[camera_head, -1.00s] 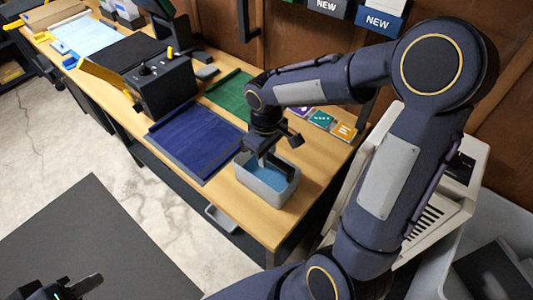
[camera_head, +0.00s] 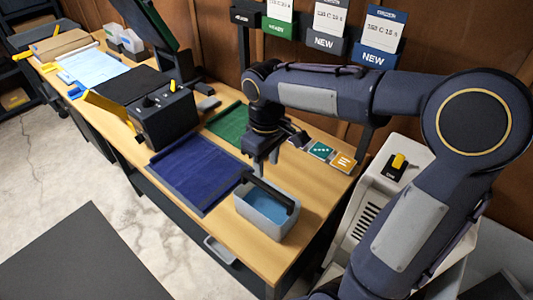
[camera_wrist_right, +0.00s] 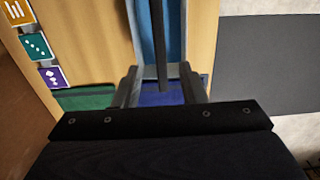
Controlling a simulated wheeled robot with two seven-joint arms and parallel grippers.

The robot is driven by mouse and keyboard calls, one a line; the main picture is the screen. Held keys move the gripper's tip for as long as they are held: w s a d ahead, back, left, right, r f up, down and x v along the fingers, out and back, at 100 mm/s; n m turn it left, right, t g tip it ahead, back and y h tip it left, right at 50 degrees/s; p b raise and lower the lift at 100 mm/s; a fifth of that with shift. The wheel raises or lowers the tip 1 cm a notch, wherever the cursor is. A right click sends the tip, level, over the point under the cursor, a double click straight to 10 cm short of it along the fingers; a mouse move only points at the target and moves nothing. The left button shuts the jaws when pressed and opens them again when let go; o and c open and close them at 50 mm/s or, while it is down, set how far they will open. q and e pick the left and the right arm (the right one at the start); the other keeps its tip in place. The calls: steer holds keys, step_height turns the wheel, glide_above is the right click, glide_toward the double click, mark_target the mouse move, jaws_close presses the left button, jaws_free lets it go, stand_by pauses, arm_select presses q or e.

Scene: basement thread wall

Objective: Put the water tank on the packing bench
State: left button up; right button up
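The water tank (camera_head: 262,230) is a grey open box with blue inside and a dark bar across its top. It stands upright on the wooden packing bench (camera_head: 325,192), near the front right end. My right gripper (camera_head: 262,163) is just behind the tank, pointing down and apart from its walls. In the right wrist view the right gripper (camera_wrist_right: 158,88) has its two fingers spread with nothing gripped. The tank's blue inside (camera_wrist_right: 172,35) and its bar (camera_wrist_right: 158,45) show beyond the fingers. My left gripper is out of view.
A blue mat (camera_head: 198,172) lies left of the tank and a green mat (camera_head: 228,122) behind it. A black control box (camera_head: 165,120) stands further left. Coloured cards (camera_head: 320,151) lie behind the tank. A pale machine (camera_head: 365,205) stands close to the bench's right end.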

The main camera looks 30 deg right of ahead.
steer(key=s+a+m+t+y, duration=0.2)
steer(key=s+m+t, duration=0.3)
steer(key=s, duration=1.1)
steer(key=shift+a+f+m+t+y, duration=0.15)
steer(key=shift+f+m+t+y, duration=0.2)
steer(key=shift+m+y, duration=0.45)
steer(key=shift+s, duration=0.15)
